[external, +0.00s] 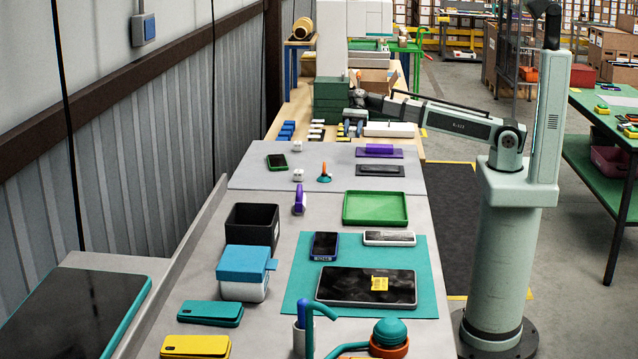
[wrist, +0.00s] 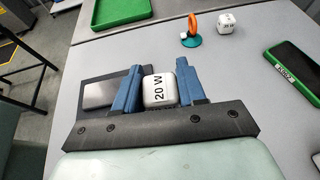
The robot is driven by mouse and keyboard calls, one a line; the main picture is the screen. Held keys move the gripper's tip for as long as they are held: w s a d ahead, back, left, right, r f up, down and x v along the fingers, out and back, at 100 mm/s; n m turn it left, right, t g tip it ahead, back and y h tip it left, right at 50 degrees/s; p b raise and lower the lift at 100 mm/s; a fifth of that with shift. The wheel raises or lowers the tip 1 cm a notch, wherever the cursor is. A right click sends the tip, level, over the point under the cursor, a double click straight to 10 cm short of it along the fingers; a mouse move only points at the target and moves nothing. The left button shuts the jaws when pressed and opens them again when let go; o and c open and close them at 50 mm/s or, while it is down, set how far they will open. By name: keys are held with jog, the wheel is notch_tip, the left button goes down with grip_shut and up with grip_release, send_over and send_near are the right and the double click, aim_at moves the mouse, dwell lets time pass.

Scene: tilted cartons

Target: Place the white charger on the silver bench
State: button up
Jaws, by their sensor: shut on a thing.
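My gripper (wrist: 157,88) is shut on a white charger (wrist: 159,91) marked "20 W", held between its blue fingers in the wrist view. In the external view my gripper (external: 358,98) is at the far end, by a dark green box, and the held charger cannot be made out. A pale grey bench top (external: 335,163) lies nearer the camera; it also shows below the gripper in the wrist view (wrist: 225,75). A second white charger (wrist: 228,23) stands on it, also seen in the external view (external: 298,175). Another small white block (external: 297,146) stands farther back.
An orange and teal stand (wrist: 191,34) and a green phone (wrist: 292,73) stand or lie on the pale top. A dark pad with a grey phone (wrist: 101,95) lies left of the fingers. A green tray (external: 375,208) is nearer. Bare surface lies between these items.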

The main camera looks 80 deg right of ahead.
aim_at(345, 162)
jog(key=shift+w+d+f+m+t, duration=0.1)
jog(key=shift+m+t, duration=0.7)
jog(key=shift+t, duration=0.1)
jog(key=shift+w+d+f+m+t+h, duration=0.15)
jog(key=shift+w+f+m+t, duration=0.2)
jog(key=shift+f, duration=1.3)
jog(key=shift+w+d+f+m+t+h, duration=0.1)
jog(key=shift+w+f+m+t, duration=0.3)
jog(key=shift+f, duration=1.2)
jog(key=shift+w+d+f+m+t+h, duration=0.2)
jog(key=shift+w+f, duration=0.3)
jog(key=shift+f, duration=1.15)
jog(key=shift+a+f, duration=0.1)
jog(key=shift+f, duration=0.05)
jog(key=o, duration=1.2)
jog(key=shift+c, duration=0.2)
jog(key=shift+r, duration=0.2)
jog(key=v, duration=1.2)
